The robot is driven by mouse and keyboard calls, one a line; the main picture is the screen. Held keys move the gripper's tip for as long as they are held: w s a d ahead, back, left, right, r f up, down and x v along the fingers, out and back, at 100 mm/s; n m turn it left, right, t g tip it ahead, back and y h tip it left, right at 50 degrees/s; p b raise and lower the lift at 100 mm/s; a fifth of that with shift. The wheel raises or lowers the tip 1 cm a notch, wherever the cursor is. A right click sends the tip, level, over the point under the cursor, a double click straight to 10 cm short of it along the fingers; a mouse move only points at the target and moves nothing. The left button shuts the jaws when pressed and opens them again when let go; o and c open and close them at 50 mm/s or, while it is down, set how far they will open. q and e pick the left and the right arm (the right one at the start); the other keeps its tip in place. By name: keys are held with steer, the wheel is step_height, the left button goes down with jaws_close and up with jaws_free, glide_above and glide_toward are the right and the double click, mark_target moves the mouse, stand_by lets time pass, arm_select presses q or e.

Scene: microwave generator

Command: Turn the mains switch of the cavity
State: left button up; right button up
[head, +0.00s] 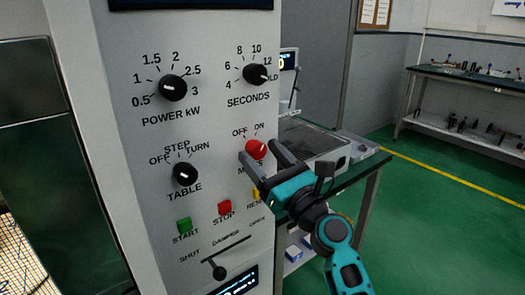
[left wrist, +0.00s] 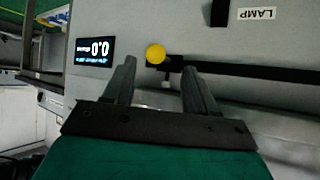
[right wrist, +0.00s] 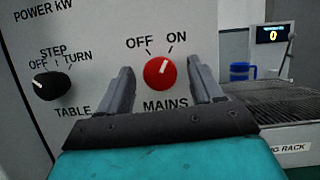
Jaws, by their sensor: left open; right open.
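The red mains switch (head: 256,149) is a round knob on the grey control panel, under the words OFF and ON. In the right wrist view the red knob (right wrist: 159,73) has a white mark pointing up and slightly right, on the ON side. My right gripper (right wrist: 161,68) is open, with one finger on each side of the knob and a visible gap on both sides. The right gripper also shows in the head view (head: 259,151), in front of the knob. My left gripper (left wrist: 158,64) is open and empty, facing a grey surface; it is out of the head view.
The black table knob (head: 185,174), seconds knob (head: 255,74) and power knob (head: 173,88) are nearby. Below are the green start button (head: 184,225), red stop button (head: 224,207) and damper lever (head: 219,272). A yellow round part (left wrist: 155,54) is near my left gripper.

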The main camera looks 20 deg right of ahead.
steer(key=shift+w+a+r, duration=0.1)
steer(key=shift+w, duration=0.15)
steer(key=shift+c, duration=0.5)
steer(key=c, duration=1)
